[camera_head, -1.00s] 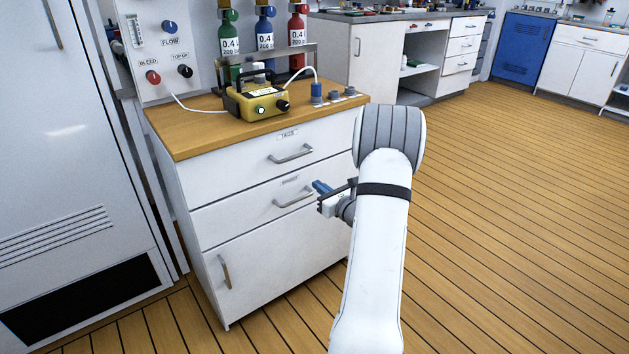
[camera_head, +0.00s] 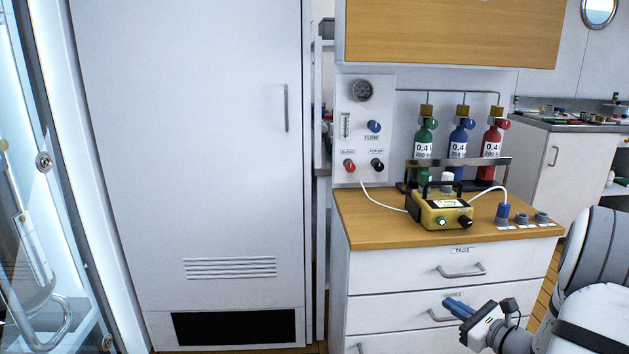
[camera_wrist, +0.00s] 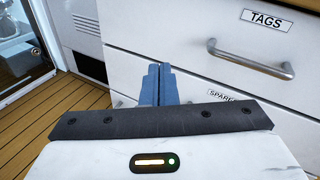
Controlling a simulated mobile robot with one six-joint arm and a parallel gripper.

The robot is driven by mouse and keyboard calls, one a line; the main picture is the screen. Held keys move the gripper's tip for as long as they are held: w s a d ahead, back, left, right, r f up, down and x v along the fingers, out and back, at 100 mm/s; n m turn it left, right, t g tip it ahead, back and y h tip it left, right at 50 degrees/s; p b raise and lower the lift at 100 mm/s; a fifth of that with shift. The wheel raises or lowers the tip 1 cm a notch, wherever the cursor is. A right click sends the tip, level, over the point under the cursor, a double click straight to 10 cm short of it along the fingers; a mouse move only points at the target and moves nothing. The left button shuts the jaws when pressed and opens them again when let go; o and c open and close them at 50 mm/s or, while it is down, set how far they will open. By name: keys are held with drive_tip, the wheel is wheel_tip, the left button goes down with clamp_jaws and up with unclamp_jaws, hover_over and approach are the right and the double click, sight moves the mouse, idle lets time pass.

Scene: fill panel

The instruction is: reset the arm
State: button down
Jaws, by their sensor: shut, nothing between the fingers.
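My gripper (camera_head: 457,306) shows at the lower right of the head view, in front of the white drawer cabinet (camera_head: 400,278). Its blue fingers are together with nothing between them. In the wrist view the shut fingers (camera_wrist: 159,84) point toward the cabinet front, below the TAGS drawer (camera_wrist: 200,25) and by the SPARES label. My white arm shows at the lower right of the head view. I cannot tell the exact gap between the fingertips and the drawer front.
On the cabinet's wooden top sits a yellow box (camera_head: 440,213) with a cable. Green, blue and red cylinders (camera_head: 458,148) stand behind it, beside a panel (camera_head: 362,130) with knobs. A tall white locker (camera_head: 200,150) stands left. Wooden floor (camera_wrist: 40,115) shows free at the wrist view's left.

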drive_tip(key=s+a+r+n+g+y+p, duration=0.1)
drive_tip(key=s+a+r+n+g+p, duration=0.5)
drive_tip(key=a+r+n, duration=0.4)
drive_tip(key=s+a+r+n+g+y+p, duration=0.1)
drive_tip(key=s+a+r+n+g+p, duration=0.6)
drive_tip(key=a, duration=0.5)
drive_tip(key=s+d+r+n+h+p, duration=0.1)
drive_tip(key=s+r+n+h+p, duration=0.3)
drive_tip(key=r, duration=0.4)
drive_tip(key=s+d+r+n+h+p, duration=0.1)
drive_tip(key=s+r+n+h+p, duration=0.4)
drive_tip(key=s+r+n+p, duration=0.1)
drive_tip(key=shift+s+r+n+t+p, duration=0.25)
drive_tip(key=shift+r+n+p, duration=0.3)
drive_tip(key=shift+r+n, duration=0.3)
